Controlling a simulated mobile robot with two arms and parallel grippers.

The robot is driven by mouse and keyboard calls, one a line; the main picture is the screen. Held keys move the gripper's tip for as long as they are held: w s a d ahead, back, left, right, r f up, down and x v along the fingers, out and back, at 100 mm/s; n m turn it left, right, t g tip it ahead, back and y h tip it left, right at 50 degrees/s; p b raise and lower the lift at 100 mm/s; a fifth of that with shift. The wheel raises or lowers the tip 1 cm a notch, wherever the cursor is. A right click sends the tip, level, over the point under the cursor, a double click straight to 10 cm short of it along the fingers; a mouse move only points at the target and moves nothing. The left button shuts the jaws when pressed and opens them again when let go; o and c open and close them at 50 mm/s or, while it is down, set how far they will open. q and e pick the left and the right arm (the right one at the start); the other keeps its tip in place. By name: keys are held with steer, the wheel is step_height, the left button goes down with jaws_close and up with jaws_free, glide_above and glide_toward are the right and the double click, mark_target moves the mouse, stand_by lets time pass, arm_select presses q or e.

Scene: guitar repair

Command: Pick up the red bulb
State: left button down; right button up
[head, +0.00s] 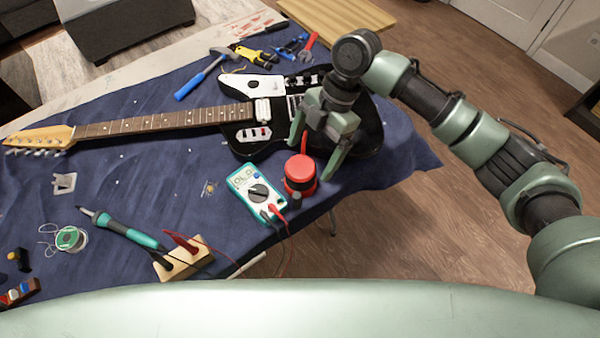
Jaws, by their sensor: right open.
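The red bulb (300,168) is a round red piece with a dark band around its lower side. It sits near the table's front edge, just right of the multimeter. My right gripper (312,162) is open, its fingers pointing down, over the front side of the guitar body. One finger shows behind the bulb and the other at its right. I cannot tell whether either finger touches it. My left gripper is not in view.
The teal multimeter (257,193) with its leads lies close at the bulb's left. The black guitar (262,139) lies behind. A soldering iron (125,230) and wooden block (180,262) lie at front left. Open floor lies to the right.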

mark_target(308, 162)
steer(key=shift+f, duration=0.25)
steer(key=shift+s+a+f, duration=0.2)
steer(key=shift+s+f, duration=0.05)
steer(key=shift+s+a+f, duration=0.3)
steer(key=shift+s+f, duration=0.15)
steer(key=shift+f, duration=0.35)
steer(key=x, duration=0.3)
steer(key=shift+a+f+p, duration=0.1)
steer(key=shift+f+p, duration=0.25)
steer(key=shift+f, duration=0.05)
steer(key=shift+s+a+f, duration=0.1)
steer(key=shift+f, duration=0.3)
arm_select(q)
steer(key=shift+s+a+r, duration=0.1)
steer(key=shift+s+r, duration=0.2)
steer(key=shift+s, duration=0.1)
arm_select(e)
steer(key=c, duration=1.4)
steer(key=shift+c, duration=1.4)
